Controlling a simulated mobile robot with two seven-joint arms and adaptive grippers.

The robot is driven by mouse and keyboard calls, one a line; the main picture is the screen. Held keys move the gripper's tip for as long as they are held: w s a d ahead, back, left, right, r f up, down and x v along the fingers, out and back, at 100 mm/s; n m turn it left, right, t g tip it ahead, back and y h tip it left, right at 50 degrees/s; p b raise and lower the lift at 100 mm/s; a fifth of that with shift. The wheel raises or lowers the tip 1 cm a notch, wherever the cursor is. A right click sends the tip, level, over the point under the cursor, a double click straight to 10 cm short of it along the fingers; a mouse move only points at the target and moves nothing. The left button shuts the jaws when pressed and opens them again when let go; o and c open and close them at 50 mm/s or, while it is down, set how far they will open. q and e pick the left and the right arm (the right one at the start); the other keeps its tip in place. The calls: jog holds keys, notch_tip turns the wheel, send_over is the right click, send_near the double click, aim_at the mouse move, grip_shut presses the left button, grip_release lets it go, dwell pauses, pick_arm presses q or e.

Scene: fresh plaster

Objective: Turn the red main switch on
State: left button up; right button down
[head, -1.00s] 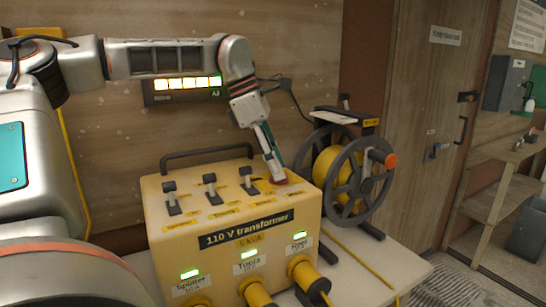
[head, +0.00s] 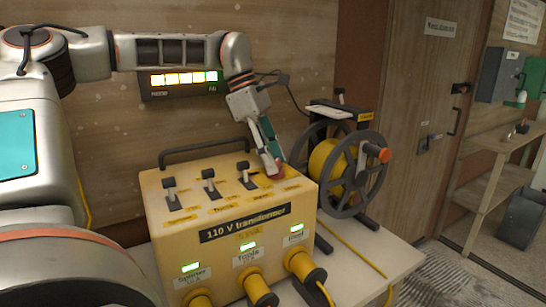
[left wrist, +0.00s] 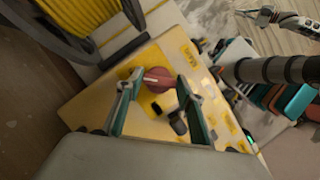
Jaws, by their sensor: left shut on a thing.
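The yellow 110 V transformer box (head: 235,247) stands on a table in the head view. The red main switch (head: 278,173) is a round knob at the right end of its top. In the left wrist view the red switch (left wrist: 164,80), with a pale line on it, lies between my fingers. My left gripper (head: 272,168) reaches down from above and is shut on the switch; the fingers also show in the left wrist view (left wrist: 158,92). What looks like my right gripper (left wrist: 258,15) is small and far off in the left wrist view; its jaws are unclear.
Several black toggle levers (head: 209,182) stand left of the switch, behind them a black carry handle (head: 205,149). A cable reel (head: 350,172) stands close on the right. Three green lamps (head: 247,246) glow on the front. A lit display (head: 183,80) hangs on the wall.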

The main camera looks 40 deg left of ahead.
pick_arm(q)
jog(key=o, duration=1.1)
jog(key=v, duration=1.2)
jog(key=shift+f, duration=0.1)
